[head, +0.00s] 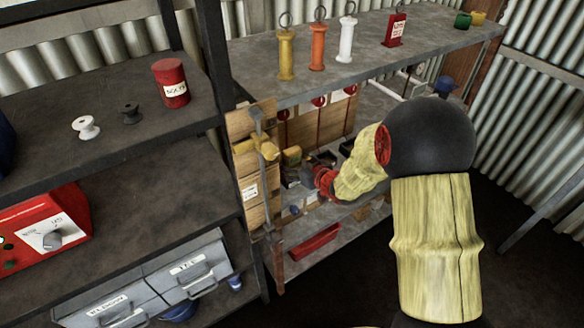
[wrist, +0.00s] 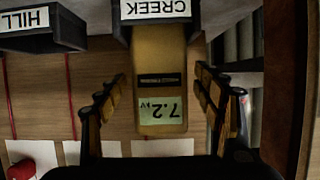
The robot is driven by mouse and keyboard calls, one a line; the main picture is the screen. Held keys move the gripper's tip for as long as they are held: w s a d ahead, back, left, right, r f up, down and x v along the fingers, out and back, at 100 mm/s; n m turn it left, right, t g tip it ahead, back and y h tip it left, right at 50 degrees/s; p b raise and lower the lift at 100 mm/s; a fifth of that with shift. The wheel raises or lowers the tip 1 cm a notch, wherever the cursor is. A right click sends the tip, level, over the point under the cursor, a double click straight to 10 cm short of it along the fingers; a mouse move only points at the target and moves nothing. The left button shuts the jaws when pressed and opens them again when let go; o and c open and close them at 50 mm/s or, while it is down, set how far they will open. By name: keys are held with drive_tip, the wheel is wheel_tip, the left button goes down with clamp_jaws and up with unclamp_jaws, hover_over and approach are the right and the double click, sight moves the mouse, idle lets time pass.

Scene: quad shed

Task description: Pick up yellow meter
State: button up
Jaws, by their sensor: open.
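The yellow meter (wrist: 160,62) has a lit display reading 7.2 kV, upside down in the wrist view. Its far end meets a dark holder (wrist: 122,32) with a white label reading CREEK. My gripper (wrist: 160,78) is open, with one finger on each side of the meter. Gaps show between the fingers and the meter's sides. In the head view a small yellow thing (head: 292,155), which looks like the meter, is beside my gripper (head: 304,172) under the upper shelf. My arm partly hides this area.
A second dark holder (wrist: 45,38) is labelled HILL. In the head view, a wooden board with a yellow fitting (head: 262,149) stands left of my gripper. The grey upper shelf (head: 370,55) overhangs it. A red tray (head: 313,243) lies below.

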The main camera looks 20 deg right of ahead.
drive_tip(key=shift+r, duration=0.1)
drive_tip(key=c, duration=0.3)
drive_tip(key=c, duration=1.1)
drive_tip(key=shift+c, duration=0.3)
drive_tip(key=shift+r, duration=0.1)
drive_tip(key=shift+c, duration=0.2)
